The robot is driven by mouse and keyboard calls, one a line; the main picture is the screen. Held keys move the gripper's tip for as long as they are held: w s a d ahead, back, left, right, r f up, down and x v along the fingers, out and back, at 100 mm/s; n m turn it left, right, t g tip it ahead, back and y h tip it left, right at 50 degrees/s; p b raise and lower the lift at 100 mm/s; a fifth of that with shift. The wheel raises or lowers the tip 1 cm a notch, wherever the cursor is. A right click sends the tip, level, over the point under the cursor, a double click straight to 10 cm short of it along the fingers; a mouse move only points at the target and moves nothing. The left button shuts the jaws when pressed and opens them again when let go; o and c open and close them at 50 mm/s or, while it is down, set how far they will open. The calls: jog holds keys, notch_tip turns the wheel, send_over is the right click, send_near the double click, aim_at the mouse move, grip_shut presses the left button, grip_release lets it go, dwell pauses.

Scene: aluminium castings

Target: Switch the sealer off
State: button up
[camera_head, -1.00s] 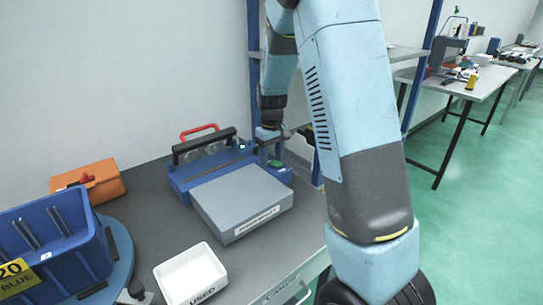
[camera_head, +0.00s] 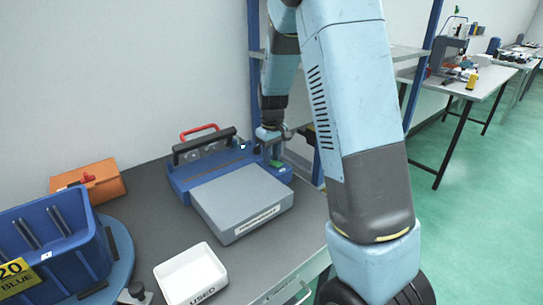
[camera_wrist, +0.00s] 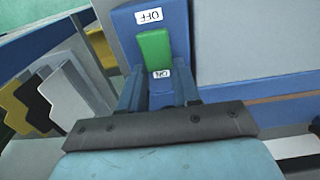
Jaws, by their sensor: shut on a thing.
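The sealer (camera_head: 180,188) is a blue machine with a grey work plate (camera_head: 243,200) in front and a black bar across its back. Its green switch (camera_head: 277,164) is at the right end. My gripper (camera_wrist: 160,90) is shut on the switch, a finger on each side. In the head view my gripper (camera_head: 276,151) is small and partly hidden by my arm.
A white USED tray (camera_head: 190,275) stands in front of the sealer. A blue crate (camera_head: 60,255) and an orange box (camera_head: 98,182) are to the left. A blue shelf post (camera_head: 254,70) rises behind my gripper.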

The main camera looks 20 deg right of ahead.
jog(key=shift+s+d+r+t+y, duration=0.15)
jog(key=shift+s+t+y, duration=0.15)
jog(key=shift+t, duration=0.5)
jog(key=shift+s+d+r+t+y, duration=0.15)
jog(key=shift+t+y, duration=0.25)
jog(key=shift+t, duration=0.4)
jog(key=shift+a, duration=0.1)
jog(key=o, duration=1.1)
jog(key=shift+c, duration=0.2)
jog(key=v, duration=1.3)
jog(key=shift+s+r, duration=0.15)
jog(key=shift+r, duration=0.2)
